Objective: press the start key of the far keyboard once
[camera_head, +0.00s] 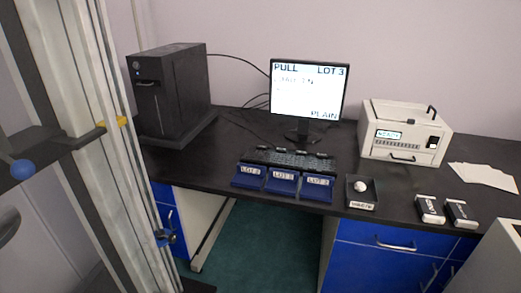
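One keyboard (290,161) is in view. It is black and lies flat on the dark bench, in front of the monitor (309,92) and behind a row of blue trays. Several small dark pieces sit along its back edge. Single keys are too small to tell apart, so I cannot pick out the start key. The monitor is lit and reads "PULL", "LOT 3" and "PLAIN", with a fainter line that I cannot read surely. Neither of my grippers is in view.
Blue labelled trays (282,184) line the bench's front edge, beside a dark box (361,204) holding a white lump. A white instrument (403,148), white sheets (483,177) and two small black-and-white boxes lie right. A black tower (171,92) and metal frame (119,165) stand left.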

